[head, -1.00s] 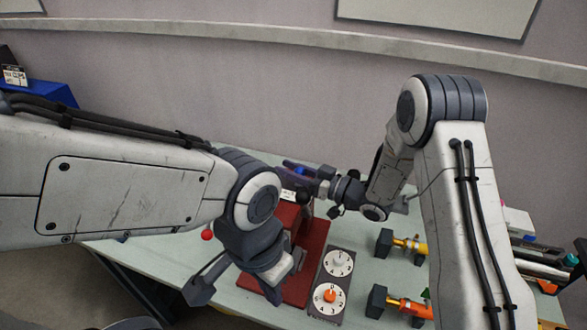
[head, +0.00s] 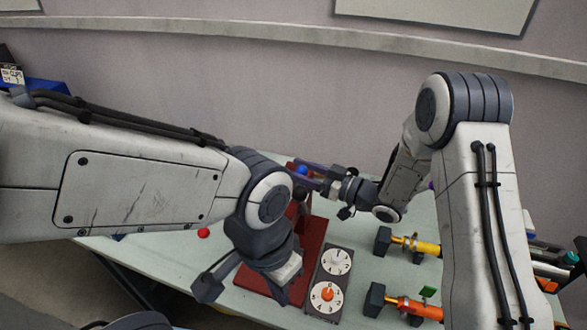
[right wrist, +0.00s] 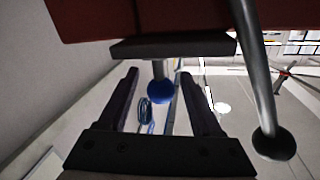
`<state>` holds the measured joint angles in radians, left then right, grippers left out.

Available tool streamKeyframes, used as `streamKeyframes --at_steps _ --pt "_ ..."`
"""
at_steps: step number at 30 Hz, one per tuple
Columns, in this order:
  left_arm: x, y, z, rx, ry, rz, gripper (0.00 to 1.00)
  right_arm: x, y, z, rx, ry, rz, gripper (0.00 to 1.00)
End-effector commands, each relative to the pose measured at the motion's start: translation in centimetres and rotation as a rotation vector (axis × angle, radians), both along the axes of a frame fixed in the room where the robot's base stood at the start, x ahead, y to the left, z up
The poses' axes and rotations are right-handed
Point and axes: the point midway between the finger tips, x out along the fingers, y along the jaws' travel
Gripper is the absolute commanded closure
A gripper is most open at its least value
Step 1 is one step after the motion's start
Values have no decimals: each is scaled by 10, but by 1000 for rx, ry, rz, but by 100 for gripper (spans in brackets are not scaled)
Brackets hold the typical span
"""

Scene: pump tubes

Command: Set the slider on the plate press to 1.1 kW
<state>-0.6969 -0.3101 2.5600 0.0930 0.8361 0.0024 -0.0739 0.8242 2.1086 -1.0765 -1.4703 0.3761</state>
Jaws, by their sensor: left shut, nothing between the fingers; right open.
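The red plate press (head: 308,255) stands on the table, partly hidden behind my left arm. A blue ball knob (head: 302,169) shows at its far end; in the right wrist view this knob (right wrist: 160,92) is on a short stem between the fingers, with visible space on both sides. My right gripper (head: 312,180) is open around the knob. A metal lever with a black ball end (right wrist: 275,144) hangs to the right in that view. My left gripper (head: 277,295) is shut and empty, over the press's near part. The slider's scale and any 1.1 kW mark cannot be read.
A panel with two white dials (head: 336,262) lies right of the press. A yellow valve (head: 415,245) and an orange valve (head: 410,308) are farther right. A red ball (head: 204,233) is at the left.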

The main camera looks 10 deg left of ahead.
Motion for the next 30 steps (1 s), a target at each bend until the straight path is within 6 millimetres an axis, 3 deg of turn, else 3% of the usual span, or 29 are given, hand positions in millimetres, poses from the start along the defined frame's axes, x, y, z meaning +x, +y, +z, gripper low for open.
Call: streamKeyframes --at_steps 6,12,18,30 --pt "0 0 -22 0 0 -1 100 -18 -44 -4 0 -1 -9 34" --pt "0 0 -31 0 0 -2 100 -31 -72 -2 1 -2 -6 34" --pt "0 0 -33 0 0 -2 100 -37 -82 -1 1 1 -3 34" --pt "0 0 -33 0 0 -2 100 -37 -82 -1 -1 0 -3 34"
